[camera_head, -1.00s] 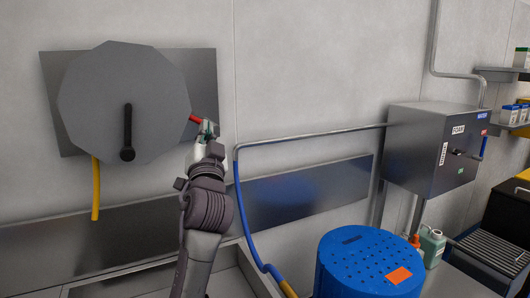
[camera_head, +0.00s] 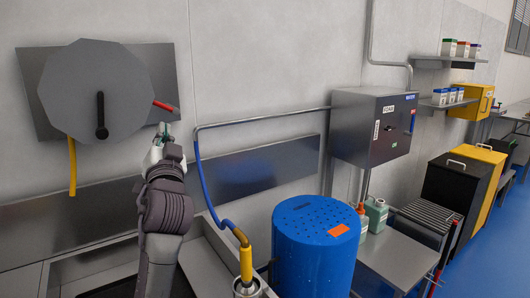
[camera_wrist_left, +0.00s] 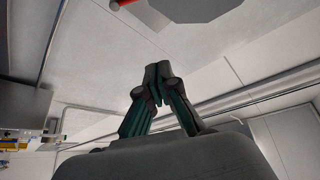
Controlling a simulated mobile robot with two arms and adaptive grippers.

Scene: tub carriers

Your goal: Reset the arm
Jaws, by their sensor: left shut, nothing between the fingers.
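A gap shows between the handle and the fingertips. In the left wrist view the gripper (camera_wrist_left: 157,83) has its fingertips together with nothing between them. The red handle sits at the right edge of a grey many-sided reel (camera_head: 85,75) with a black crank. The reel and a bit of the red handle also show at the top of the left wrist view. My right gripper is not in view.
A yellow hose end (camera_head: 72,168) hangs below the reel. A blue perforated drum (camera_head: 300,245) stands right of a sink with a yellow-handled blue hose (camera_head: 245,258). A grey control box (camera_head: 372,125) and bottles (camera_head: 376,214) are further right. Blue floor is open at far right.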

